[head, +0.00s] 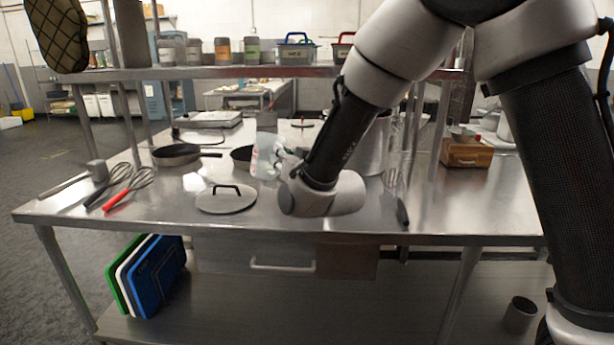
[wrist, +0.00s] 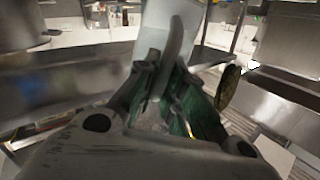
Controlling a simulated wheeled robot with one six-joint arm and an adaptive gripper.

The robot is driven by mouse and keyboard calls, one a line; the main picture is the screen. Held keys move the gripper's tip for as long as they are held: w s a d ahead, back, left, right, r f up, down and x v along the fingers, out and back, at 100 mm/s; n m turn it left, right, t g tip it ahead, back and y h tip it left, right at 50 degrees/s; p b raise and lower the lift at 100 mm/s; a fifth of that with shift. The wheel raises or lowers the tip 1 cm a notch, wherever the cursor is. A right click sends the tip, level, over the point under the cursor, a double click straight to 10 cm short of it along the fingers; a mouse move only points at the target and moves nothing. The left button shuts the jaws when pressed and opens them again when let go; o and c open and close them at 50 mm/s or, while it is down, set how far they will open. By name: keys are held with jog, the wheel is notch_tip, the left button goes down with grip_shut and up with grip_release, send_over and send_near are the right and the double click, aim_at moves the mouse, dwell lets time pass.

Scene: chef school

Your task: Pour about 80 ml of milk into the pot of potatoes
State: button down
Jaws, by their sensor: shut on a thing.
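My gripper (head: 283,160) is shut on the milk jug (head: 264,150), a pale translucent container with a red mark, left of my forearm in the head view. The jug looks roughly upright; I cannot tell whether it touches the table. In the wrist view my gripper (wrist: 172,98) has its green-padded fingers around the jug's pale handle (wrist: 176,45). A large steel pot (head: 376,148) stands to the right, partly hidden behind my arm. Its contents are not visible. The jug is apart from the pot, to its left.
A lid (head: 227,198) lies on the steel table (head: 170,207) in front of the jug. A frying pan (head: 177,154) and whisks (head: 128,184) are to the left. A dark-handled utensil (head: 402,213) lies right of my wrist. A shelf (head: 230,72) spans above the table.

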jog(key=shift+w+d+f+m, duration=0.4)
jog(key=shift+d+f+m, duration=0.25)
jog(key=shift+m, duration=0.9)
jog(key=shift+w+d+f+m, duration=0.4)
jog(key=shift+d+f+m, duration=0.15)
jog(key=shift+m, duration=1.05)
jog(key=shift+w+d+f+m, duration=0.4)
jog(key=shift+d+f+m, duration=0.25)
jog(key=shift+m, duration=0.9)
jog(key=shift+f, duration=0.1)
jog(key=shift+w+d+r+m, duration=0.1)
jog(key=shift+r+m, duration=0.3)
jog(key=shift+m, duration=0.5)
jog(key=shift+w+d+f+m+p, duration=0.2)
jog(key=shift+w+d+f+m, duration=0.05)
jog(key=shift+d+m, duration=0.2)
jog(key=shift+w+d+f+m+p, duration=0.15)
jog(key=shift+w+d+f+m, duration=0.1)
jog(key=shift+d+m, duration=0.15)
jog(key=shift+r+m, duration=0.15)
jog(key=shift+m, duration=0.1)
